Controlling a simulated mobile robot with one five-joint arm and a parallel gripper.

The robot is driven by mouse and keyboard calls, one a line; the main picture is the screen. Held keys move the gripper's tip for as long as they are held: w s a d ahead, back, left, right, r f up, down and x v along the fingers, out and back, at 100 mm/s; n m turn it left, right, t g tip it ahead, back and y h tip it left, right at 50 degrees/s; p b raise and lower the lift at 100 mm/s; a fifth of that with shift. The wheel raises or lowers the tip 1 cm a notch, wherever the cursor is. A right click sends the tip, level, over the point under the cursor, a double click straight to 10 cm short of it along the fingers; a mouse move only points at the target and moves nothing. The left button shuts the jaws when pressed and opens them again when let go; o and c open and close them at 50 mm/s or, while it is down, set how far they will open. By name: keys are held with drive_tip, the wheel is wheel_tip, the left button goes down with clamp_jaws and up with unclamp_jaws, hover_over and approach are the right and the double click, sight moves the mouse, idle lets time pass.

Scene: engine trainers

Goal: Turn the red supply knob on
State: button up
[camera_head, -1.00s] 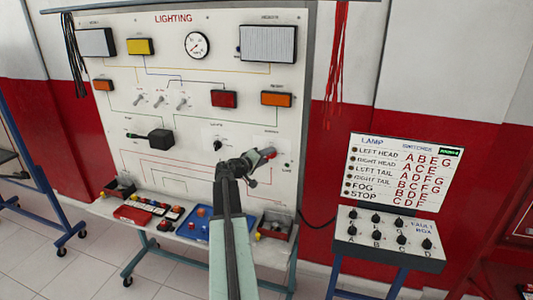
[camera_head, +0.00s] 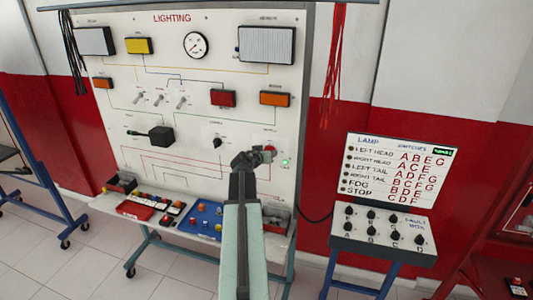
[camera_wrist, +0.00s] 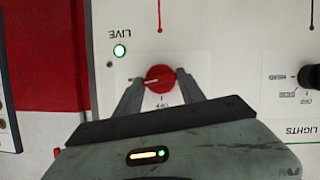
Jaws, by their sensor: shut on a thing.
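The red supply knob (camera_wrist: 160,77) sits on the white board (camera_wrist: 215,40) in the wrist view, its white pointer line pointing left. My gripper (camera_wrist: 159,90) has one finger on each side of the knob and is shut on it. A round green lamp (camera_wrist: 119,50) beside the upside-down word LIVE is lit. In the head view my gripper (camera_head: 264,155) is at the lower right of the LIGHTING board, with a bit of the red knob (camera_head: 270,148) showing above it. The lit green lamp (camera_head: 285,162) is just right of the gripper.
A black knob (camera_wrist: 309,77) marked LIGHTS is to the right in the wrist view. The LIGHTING board (camera_head: 120,75) carries lamps, switches and a gauge (camera_head: 196,45). Trays stand on the ledge below. A fault box (camera_head: 385,235) on a blue stand is at the right.

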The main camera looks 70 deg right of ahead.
drive_tip(key=shift+s+m+t, duration=0.15)
drive_tip(key=shift+m+t, duration=0.35)
drive_tip(key=shift+m, duration=0.2)
drive_tip(key=o, duration=1.4)
drive_tip(key=shift+c, duration=0.2)
drive_tip(key=p+v, duration=0.3)
drive_tip(key=v, duration=0.4)
drive_tip(key=shift+a, duration=0.35)
drive_tip(key=shift+r, duration=0.15)
